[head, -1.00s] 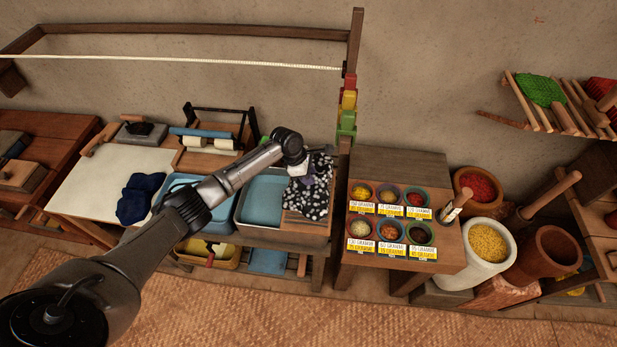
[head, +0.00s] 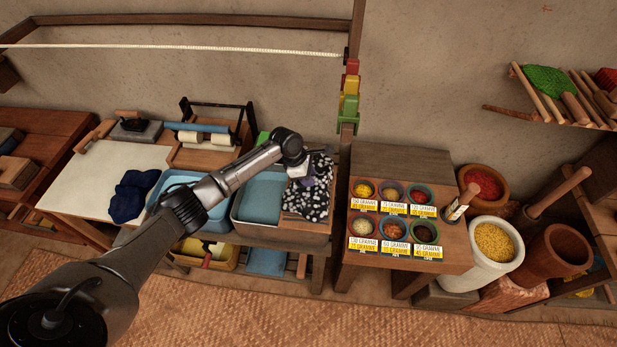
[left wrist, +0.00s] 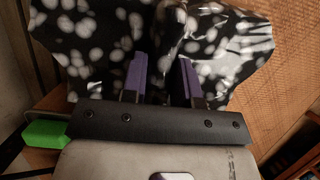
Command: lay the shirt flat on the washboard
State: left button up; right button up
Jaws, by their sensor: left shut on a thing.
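The shirt (head: 312,200), black with white dots, lies at the right end of the wash stand, over a wooden board that looks like the washboard (head: 291,216). Only a little of the board shows past the cloth. My left gripper (head: 303,181) is over the upper part of the shirt, pointing down. In the left wrist view its purple fingers (left wrist: 162,78) are shut on the shirt (left wrist: 225,45), which spreads to both sides of them. The cloth looks creased near the fingers; whether all of it touches the board cannot be told. My right gripper is not in view.
A blue basin (head: 261,196) is just left of the shirt, with another basin (head: 180,184) beyond it. Dark blue cloth (head: 132,196) lies on a pale table. A spice table (head: 400,166) with several bowls stands to the right. Coloured pegs (head: 349,97) hang on the post behind.

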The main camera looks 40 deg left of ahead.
pick_arm(q)
jog(key=shift+f+b, duration=0.55)
jog(key=shift+f, duration=1.95)
jog(key=o, duration=1)
jog(key=p+v, duration=0.1)
jog(key=v, duration=1.1)
jog(key=shift+w+r+p, duration=0.1)
jog(key=shift+r+p, duration=0.1)
jog(key=shift+p, duration=0.1)
jog(key=shift+a+r, duration=0.3)
jog(key=shift+r, duration=0.35)
